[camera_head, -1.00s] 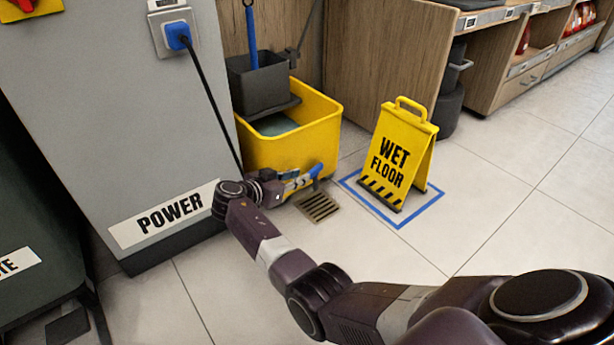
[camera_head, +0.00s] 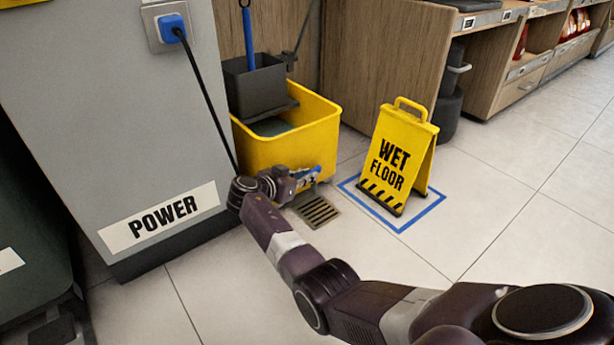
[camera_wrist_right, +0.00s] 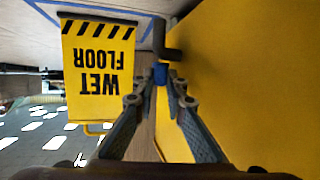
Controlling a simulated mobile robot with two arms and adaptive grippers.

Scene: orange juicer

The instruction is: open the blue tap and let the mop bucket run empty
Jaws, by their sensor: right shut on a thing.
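The yellow mop bucket (camera_head: 290,145) stands against the wooden panel, with a dark wringer (camera_head: 258,88) and a blue mop handle (camera_head: 249,35). A grey-blue surface shows inside it, perhaps water. My right gripper (camera_head: 310,177) is low at the bucket's front side. It is shut on the blue tap (camera_head: 317,171), mostly hidden by the fingers. In the right wrist view, the fingertips (camera_wrist_right: 164,85) close around the blue tap handle (camera_wrist_right: 160,73), beside a black spout piece (camera_wrist_right: 160,42). No running water can be made out. My left gripper is not in view.
A floor drain grate (camera_head: 317,210) lies below the tap. A yellow wet floor sign (camera_head: 400,160) stands in a blue-taped square to the right. A grey power cabinet (camera_head: 130,120) with a plugged cable is at the left. The floor in front is clear.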

